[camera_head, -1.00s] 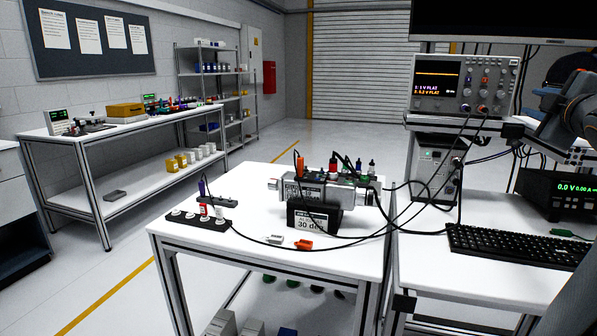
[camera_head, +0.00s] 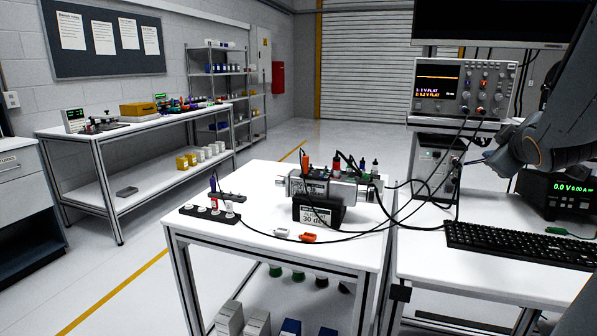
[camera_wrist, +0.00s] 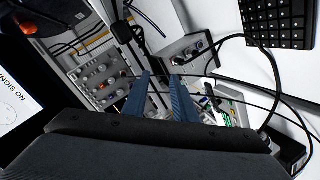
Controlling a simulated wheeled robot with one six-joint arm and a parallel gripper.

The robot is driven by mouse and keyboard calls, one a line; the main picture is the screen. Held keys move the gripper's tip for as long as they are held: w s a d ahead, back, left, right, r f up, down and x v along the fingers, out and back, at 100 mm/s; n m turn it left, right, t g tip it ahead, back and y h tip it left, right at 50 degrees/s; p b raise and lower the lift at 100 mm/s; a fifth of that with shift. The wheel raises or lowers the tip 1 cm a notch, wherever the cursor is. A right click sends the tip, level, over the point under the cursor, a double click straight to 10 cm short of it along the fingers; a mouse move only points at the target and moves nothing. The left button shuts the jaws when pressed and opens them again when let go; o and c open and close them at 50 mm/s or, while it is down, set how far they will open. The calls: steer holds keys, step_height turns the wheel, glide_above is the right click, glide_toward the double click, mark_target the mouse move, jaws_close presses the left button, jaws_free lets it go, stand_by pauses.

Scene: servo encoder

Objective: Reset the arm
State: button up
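My arm (camera_head: 550,130) reaches in from the right edge of the head view, above the bench with the power supply. My gripper (camera_wrist: 160,88) shows in the wrist view as two blue fingers with a gap between them. It is open, and I see nothing held in the gap. Beyond the fingers are the oscilloscope (camera_wrist: 98,78), cables and a grey box with connectors. In the head view the oscilloscope (camera_head: 464,88) stands behind and left of my arm. The fingertips cannot be made out clearly there.
The keyboard (camera_head: 520,245) and power supply (camera_head: 560,192) are below my arm. Loose cables run from the oscilloscope to the servo rig (camera_head: 335,188) on the white table (camera_head: 260,255). A monitor (camera_head: 490,22) hangs above. The floor at left is clear.

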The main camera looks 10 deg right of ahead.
steer(key=a+f+m+g+y, duration=0.1)
steer(key=a+f+g, duration=0.1)
steer(key=a+f, duration=0.3)
steer(key=s+a+f+m+g+y+p, duration=0.1)
steer(key=a+f+g+y, duration=0.1)
steer(key=a+f, duration=0.4)
steer(key=s+a+f+m+g+y+p, duration=0.1)
steer(key=a+f+g, duration=0.1)
steer(key=a+f, duration=0.3)
steer(key=shift+s+a+f+y, duration=0.1)
steer(key=shift+a+f+y, duration=0.05)
steer(key=shift+a, duration=1)
steer(key=shift+s+a+f+y, duration=0.1)
steer(key=shift+a+y, duration=0.05)
steer(key=shift+a, duration=0.95)
steer(key=s+a+f+g+y, duration=0.1)
steer(key=s+a+f+g, duration=0.1)
steer(key=s+a, duration=0.3)
steer(key=s+a+f+m+g+p, duration=0.1)
steer(key=s+a+f+g, duration=0.1)
steer(key=s+a, duration=0.2)
steer(key=s+a+f+g+y, duration=0.1)
steer(key=s+a+f+g, duration=0.1)
steer(key=s+a, duration=0.3)
steer(key=a+f, duration=0.1)
steer(key=a, duration=0.1)
steer(key=shift+s+a+m+g+y, duration=0.3)
steer(key=shift+a+m, duration=0.1)
